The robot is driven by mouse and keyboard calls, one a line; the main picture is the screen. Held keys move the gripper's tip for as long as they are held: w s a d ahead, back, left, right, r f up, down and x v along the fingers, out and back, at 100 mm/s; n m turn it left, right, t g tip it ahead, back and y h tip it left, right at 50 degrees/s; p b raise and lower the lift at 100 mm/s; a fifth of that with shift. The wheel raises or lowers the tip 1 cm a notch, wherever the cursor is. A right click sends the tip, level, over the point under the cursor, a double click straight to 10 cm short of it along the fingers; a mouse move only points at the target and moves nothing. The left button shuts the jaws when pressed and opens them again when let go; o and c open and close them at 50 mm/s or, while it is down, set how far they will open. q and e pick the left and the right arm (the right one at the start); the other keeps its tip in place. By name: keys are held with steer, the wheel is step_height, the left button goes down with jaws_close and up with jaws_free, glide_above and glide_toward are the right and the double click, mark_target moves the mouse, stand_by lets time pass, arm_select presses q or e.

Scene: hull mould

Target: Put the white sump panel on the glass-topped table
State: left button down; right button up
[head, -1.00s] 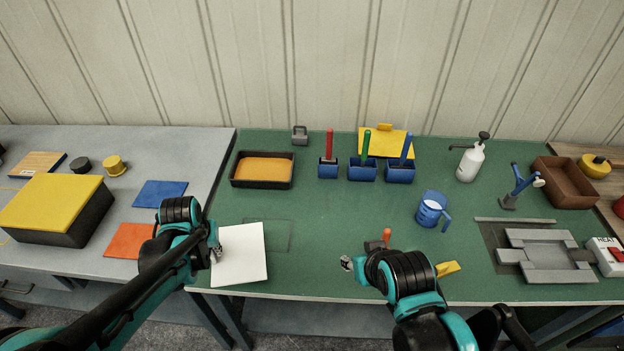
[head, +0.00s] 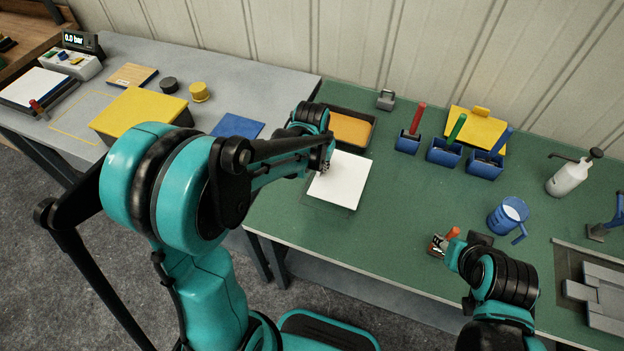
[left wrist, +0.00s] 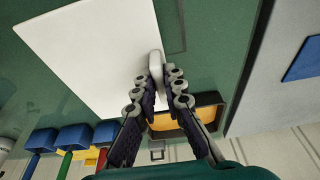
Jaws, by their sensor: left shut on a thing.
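The white sump panel (head: 341,181) is a flat white sheet over the left end of the green bench, partly covering a thin rectangular outline on it. My left gripper (head: 326,168) is shut on the panel's left edge. In the left wrist view the fingers (left wrist: 156,80) pinch a thick white tab at the edge of the panel (left wrist: 92,50). I cannot tell how high the panel is above the bench. My right gripper (head: 440,246) is beside an orange-handled tool (head: 453,233); its jaws are too small to read. The grey-topped table (head: 235,88) is at left; I cannot tell whether its top is glass.
The black tray with orange fill (head: 372,133) lies just behind the panel. A yellow-topped block (head: 142,108) and a blue square (head: 238,126) occupy the grey table. Blue holders (head: 444,151) and a blue jug (head: 508,215) stand to the right on the green bench.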

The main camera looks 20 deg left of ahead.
arm_select(q)
steer(key=a+f, duration=0.1)
steer(key=f, duration=0.1)
steer(key=s+a+f+b, duration=0.1)
steer(key=f, duration=0.1)
steer(key=f+b, duration=0.1)
steer(key=f, duration=0.1)
steer(key=shift+s+a, duration=0.3)
steer(key=shift+a, duration=0.1)
steer(key=shift+f, duration=0.1)
steer(key=c, duration=1.6)
jaws_free()
